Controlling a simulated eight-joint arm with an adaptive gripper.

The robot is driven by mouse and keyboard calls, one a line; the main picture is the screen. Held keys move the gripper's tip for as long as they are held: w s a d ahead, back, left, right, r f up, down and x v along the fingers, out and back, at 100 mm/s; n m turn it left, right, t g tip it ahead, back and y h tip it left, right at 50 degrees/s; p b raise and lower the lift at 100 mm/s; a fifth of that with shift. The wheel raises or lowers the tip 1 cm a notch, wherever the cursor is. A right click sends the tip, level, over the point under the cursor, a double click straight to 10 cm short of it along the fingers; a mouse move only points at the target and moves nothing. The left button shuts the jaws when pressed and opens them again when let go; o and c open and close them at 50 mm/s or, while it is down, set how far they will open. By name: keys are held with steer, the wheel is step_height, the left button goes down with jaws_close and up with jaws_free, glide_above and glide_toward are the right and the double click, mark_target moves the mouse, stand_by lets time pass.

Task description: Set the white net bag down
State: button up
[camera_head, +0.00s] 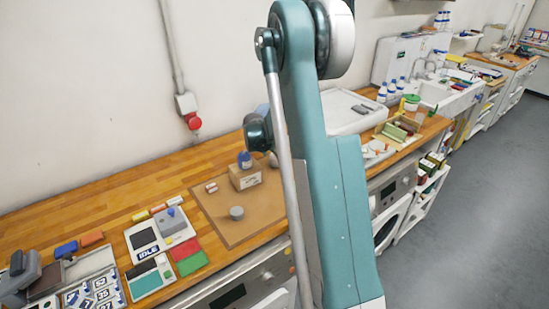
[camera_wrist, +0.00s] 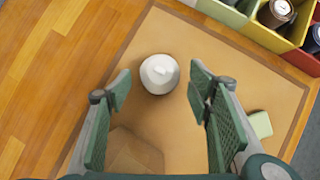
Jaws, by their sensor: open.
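A white, rounded, pouch-like thing with a small peak on top, which looks like the white net bag (camera_wrist: 160,74), is on the brown mat (camera_wrist: 196,38) in the wrist view. My gripper (camera_wrist: 160,88) is open, with one finger on either side of it and a visible gap at both sides. Whether its underside touches the mat is hard to tell from above. In the head view my arm covers the gripper, and I cannot make out the bag there for certain.
A cardboard box (camera_wrist: 133,152) stands close below the bag, and a pale green block (camera_wrist: 260,125) lies to the right. Coloured bins (camera_wrist: 285,32) line the upper right. In the head view, a small grey round thing (camera_head: 237,213) sits on the mat.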

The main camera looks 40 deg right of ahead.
steer(key=v, duration=0.8)
stand_by(0.5)
steer(key=s+a+r+m+t+y, duration=0.1)
steer(key=s+a+r+m, duration=0.5)
steer(key=s+a+r, duration=0.4)
steer(key=s+a+r+m+t+y, duration=0.1)
steer(key=s+a+r+m+y, duration=0.1)
steer(key=s+a+r+m, duration=0.75)
steer(key=s+a+f+m+t+y, duration=0.2)
steer(key=s+a+m, duration=0.6)
steer(key=s+a, duration=1)
steer(key=s+f, duration=0.2)
steer(key=s, duration=0.1)
steer(key=shift+s+a+y, duration=0.35)
steer(key=shift+y, duration=0.05)
